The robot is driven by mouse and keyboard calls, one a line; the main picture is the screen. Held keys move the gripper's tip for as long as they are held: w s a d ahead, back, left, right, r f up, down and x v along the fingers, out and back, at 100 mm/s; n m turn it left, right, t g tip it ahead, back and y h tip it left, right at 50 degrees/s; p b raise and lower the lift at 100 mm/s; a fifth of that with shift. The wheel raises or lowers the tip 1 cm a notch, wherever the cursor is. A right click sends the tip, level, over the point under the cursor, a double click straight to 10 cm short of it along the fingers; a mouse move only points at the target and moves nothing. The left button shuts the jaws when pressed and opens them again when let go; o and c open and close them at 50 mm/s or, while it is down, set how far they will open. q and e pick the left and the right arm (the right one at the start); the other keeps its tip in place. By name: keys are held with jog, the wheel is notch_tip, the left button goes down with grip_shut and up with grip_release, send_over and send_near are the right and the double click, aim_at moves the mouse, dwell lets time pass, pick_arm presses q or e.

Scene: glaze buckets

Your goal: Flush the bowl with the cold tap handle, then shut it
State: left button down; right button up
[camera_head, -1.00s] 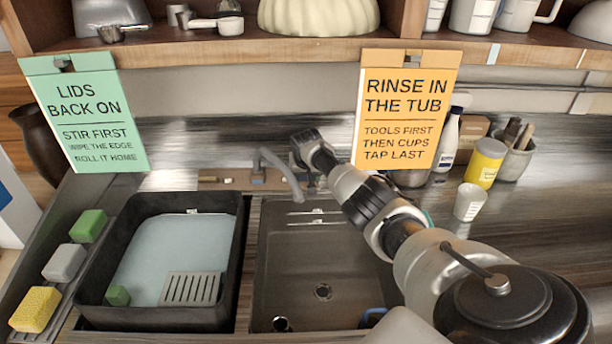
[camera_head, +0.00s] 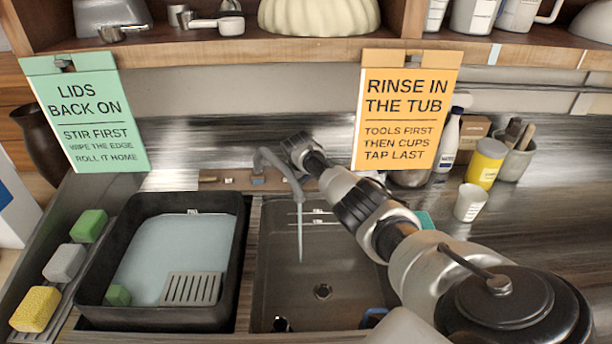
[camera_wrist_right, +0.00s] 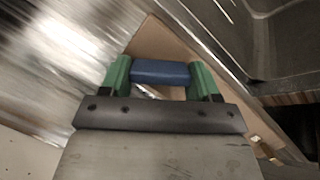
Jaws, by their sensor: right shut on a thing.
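The cold tap handle is the blue bar (camera_wrist_right: 162,72) in the right wrist view. My right gripper (camera_wrist_right: 160,78) is shut on it, with a green finger at each end. A thin stream of water (camera_head: 300,235) falls from the spout into the grey sink bowl (camera_head: 345,262), which has a round drain. My left gripper is not in view.
A black tub (camera_head: 91,270) with pale water and a grey grate stands left of the bowl. Sponges (camera_head: 65,262) lie at far left. A white cup (camera_head: 469,202), a yellow container (camera_head: 485,164) and a white bottle stand at right. A shelf and hanging signs (camera_head: 407,110) are above.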

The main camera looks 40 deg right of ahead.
jog(key=shift+n, duration=0.9)
jog(key=o, duration=0.9)
